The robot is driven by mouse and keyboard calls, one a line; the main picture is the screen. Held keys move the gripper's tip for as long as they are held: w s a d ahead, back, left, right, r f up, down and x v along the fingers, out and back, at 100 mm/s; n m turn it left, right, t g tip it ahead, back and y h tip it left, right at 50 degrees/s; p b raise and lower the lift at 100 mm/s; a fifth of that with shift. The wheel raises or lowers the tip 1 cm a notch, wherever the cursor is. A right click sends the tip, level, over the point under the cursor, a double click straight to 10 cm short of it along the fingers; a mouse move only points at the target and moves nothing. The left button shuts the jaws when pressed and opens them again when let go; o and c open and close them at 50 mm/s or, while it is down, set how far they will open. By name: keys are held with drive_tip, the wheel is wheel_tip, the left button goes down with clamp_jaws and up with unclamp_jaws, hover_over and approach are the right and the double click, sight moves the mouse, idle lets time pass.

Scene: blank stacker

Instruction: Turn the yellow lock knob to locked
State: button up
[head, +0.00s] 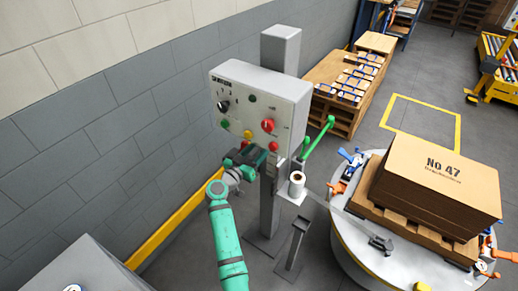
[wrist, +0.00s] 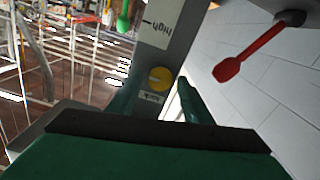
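The yellow lock knob (wrist: 159,78) shows in the wrist view as a round yellow disc on a narrow grey face. A small white label (wrist: 151,98) with dark marks sits just below it. My gripper (wrist: 157,95) is open, with one green finger to each side of the knob in the picture; I see no contact. In the head view my gripper (head: 252,158) is just under the grey control panel (head: 285,92), close to the column. A yellow round part (head: 248,134) shows on the panel's lower edge; I cannot tell if it is the same knob.
The panel carries a black knob (head: 223,106) and a red knob (head: 268,125). A red paddle-shaped lever (wrist: 250,55) and a "high" label (wrist: 160,22) show in the wrist view. A round table (head: 350,250) with stacked cardboard (head: 435,185) stands right. A block wall runs left.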

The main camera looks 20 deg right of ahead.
drive_tip(key=c, duration=0.8)
drive_tip(key=shift+a, duration=0.15)
drive_tip(key=shift+f+n, duration=0.1)
drive_tip(key=shift+n, duration=8.7)
drive_tip(key=o, duration=1)
